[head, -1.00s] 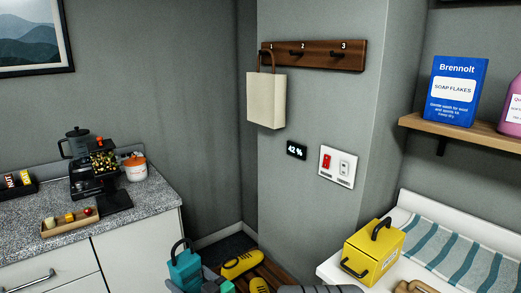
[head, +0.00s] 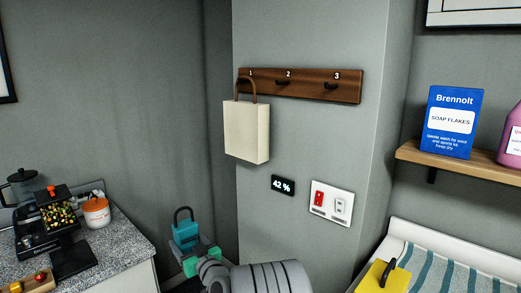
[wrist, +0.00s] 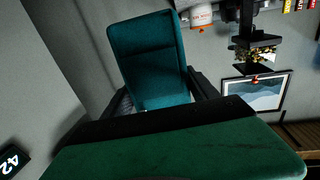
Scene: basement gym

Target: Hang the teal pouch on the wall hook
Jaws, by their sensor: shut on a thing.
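The teal pouch (head: 186,232), with a dark loop handle on top, is upright in my gripper (head: 202,261) at the lower middle of the head view. In the wrist view, the pouch (wrist: 150,62) stands between the black fingers of my gripper (wrist: 160,100), which is shut on it. A wooden wall rack (head: 310,86) carries three hooks numbered 1 to 3. A cream tote bag (head: 245,131) hangs at hook 1. Hook 2 (head: 283,83) and hook 3 (head: 331,87) are bare. The pouch appears below and left of the rack, apart from it.
A 42 % display (head: 283,186) and a switch panel (head: 331,203) are on the wall below the rack. A counter (head: 125,245) with a coffee machine is at left.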

